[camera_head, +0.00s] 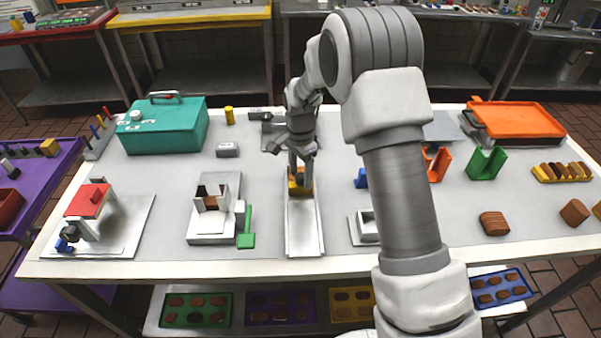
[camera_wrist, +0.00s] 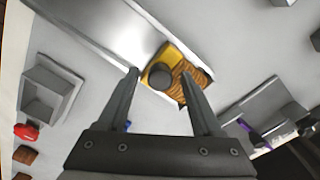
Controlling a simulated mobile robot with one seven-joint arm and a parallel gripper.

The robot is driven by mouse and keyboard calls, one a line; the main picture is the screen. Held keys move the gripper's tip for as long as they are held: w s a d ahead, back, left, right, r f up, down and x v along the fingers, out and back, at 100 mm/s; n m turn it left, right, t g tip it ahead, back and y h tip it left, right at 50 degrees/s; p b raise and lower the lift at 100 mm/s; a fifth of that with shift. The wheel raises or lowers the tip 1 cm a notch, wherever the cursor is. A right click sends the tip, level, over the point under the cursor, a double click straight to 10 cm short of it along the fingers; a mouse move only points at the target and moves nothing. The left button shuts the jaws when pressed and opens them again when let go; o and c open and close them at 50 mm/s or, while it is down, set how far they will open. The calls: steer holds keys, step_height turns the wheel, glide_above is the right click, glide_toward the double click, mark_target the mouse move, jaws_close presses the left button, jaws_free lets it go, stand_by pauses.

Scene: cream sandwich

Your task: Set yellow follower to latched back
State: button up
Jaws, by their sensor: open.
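The yellow follower (camera_head: 294,188) sits at the far part of a pale metal channel (camera_head: 304,235) in the middle of the table. In the wrist view the follower (camera_wrist: 177,57) carries a dark round knob (camera_wrist: 160,76), with brown ridged pieces (camera_wrist: 190,82) beside it. My gripper (camera_head: 300,168) is open and points down at the follower. In the wrist view its fingertips (camera_wrist: 160,73) are apart, one on each side of the knob. I cannot tell whether they touch it. The gripper partly hides the follower in the head view.
A white fixture with a green handle (camera_head: 246,240) stands left of the channel. A small pale box (camera_head: 366,226) and a blue part (camera_head: 361,178) are to its right. A teal case (camera_head: 165,127) is at the back left. The channel's near part is empty.

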steer(key=shift+c, duration=0.2)
jaws_close()
stand_by(1.1)
